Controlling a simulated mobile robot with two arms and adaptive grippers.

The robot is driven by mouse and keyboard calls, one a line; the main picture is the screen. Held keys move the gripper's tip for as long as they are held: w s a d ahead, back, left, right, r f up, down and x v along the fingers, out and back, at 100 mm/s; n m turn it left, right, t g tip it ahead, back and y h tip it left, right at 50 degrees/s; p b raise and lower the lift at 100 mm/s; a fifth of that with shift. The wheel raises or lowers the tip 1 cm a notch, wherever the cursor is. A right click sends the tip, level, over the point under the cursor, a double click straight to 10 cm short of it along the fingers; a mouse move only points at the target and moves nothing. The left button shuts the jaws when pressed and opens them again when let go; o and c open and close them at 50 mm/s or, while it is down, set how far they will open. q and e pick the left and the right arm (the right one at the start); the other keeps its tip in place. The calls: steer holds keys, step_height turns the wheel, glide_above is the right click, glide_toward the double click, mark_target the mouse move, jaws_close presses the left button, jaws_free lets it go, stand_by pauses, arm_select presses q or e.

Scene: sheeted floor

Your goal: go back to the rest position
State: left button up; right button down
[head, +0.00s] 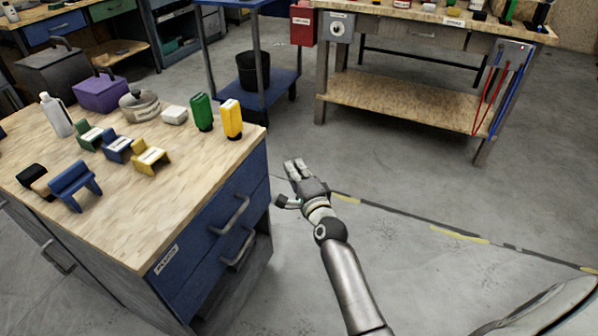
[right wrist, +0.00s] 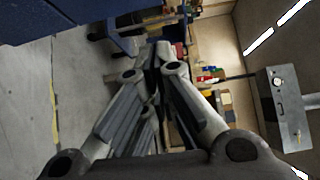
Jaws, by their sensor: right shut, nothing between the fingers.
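My right gripper (head: 291,182) is in the middle of the head view, over the grey floor just right of the blue workbench (head: 215,225). It is apart from the bench and its arm reaches up from the bottom edge. In the right wrist view the fingers of this gripper (right wrist: 153,62) come together, with nothing held between them. My left gripper is not in either view.
The workbench's wooden top holds a purple box (head: 101,93), a white bottle (head: 56,115), a green container (head: 202,112), a yellow container (head: 232,119) and several small coloured stands. Another table (head: 400,103) stands at the back. The floor (head: 440,200) right of my arm is clear.

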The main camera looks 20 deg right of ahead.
steer(key=s+a+f+n+g+y, duration=0.2)
steer(key=s+a+f+n+g, duration=0.25)
steer(key=s+f+n, duration=0.55)
steer(key=s+a+f+n+g+y, duration=0.2)
steer(key=s+a+f+n+g, duration=0.3)
steer(key=s+f, duration=0.75)
arm_select(q)
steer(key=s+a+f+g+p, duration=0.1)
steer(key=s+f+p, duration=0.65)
steer(key=p, duration=0.35)
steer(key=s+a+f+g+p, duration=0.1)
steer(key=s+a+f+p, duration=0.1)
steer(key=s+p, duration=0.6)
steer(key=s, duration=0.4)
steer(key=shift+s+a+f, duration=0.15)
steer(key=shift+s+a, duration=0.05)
arm_select(e)
steer(key=s+d+f+n+g, duration=0.2)
steer(key=s+f, duration=0.1)
steer(key=s, duration=0.8)
steer(key=s+d+f+n+g+h, duration=0.1)
steer(key=s+d+f+n+g, duration=0.1)
steer(key=s, duration=0.9)
steer(key=s+d+f+n+g+h, duration=0.1)
steer(key=s+f, duration=0.5)
steer(key=s, duration=0.6)
steer(key=shift+d+f+n+g, duration=0.2)
steer(key=shift+d+n+g, duration=0.35)
steer(key=shift+g, duration=0.7)
steer(key=shift+a, duration=0.15)
